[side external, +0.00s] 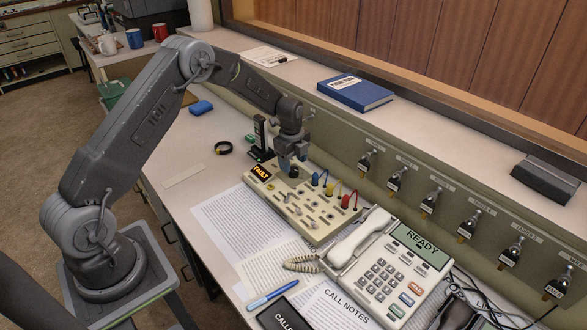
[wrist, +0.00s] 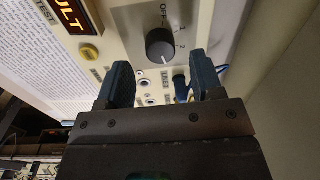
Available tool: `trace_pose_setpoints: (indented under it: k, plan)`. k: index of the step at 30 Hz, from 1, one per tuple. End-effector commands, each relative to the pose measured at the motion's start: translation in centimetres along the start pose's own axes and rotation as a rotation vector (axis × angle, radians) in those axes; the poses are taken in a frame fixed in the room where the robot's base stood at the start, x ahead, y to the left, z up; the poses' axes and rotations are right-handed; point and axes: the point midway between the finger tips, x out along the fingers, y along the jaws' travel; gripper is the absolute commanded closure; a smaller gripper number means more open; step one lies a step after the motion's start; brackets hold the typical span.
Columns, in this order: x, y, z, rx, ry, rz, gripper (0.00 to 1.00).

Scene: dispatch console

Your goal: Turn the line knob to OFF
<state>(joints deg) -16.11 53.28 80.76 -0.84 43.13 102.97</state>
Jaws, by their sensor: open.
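The line knob (wrist: 160,46) is a round dark knob on the cream switch panel (wrist: 118,50). OFF, 1 and 2 are printed around it in the wrist view. In the wrist view the knob lies just beyond the gap between the fingertips. In the side view my gripper (side external: 292,165) hangs over the far left part of the panel (side external: 318,228), close above the knob, which it partly covers.
A lit FAULT display (side external: 261,173) and a yellow button (wrist: 89,53) sit near the knob. Coloured patch cords (side external: 331,189) rise right of my gripper. A small black stand (side external: 261,138) is close on the left. A telephone (side external: 385,270) stands in front of the panel.

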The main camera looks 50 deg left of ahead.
Motion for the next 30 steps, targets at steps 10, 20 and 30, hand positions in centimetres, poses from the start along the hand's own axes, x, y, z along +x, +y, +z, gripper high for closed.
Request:
trace_pose_setpoints:
  k: [10, 20, 30]
  plan:
    - [3.2, 0.0, 0.0, 0.000, 0.000, -0.001, 0.40]
    - [3.2, 0.0, 0.0, -0.001, 0.000, -0.001, 0.46]
    - [3.2, 0.0, 0.0, -0.001, 0.000, -0.001, 0.79]
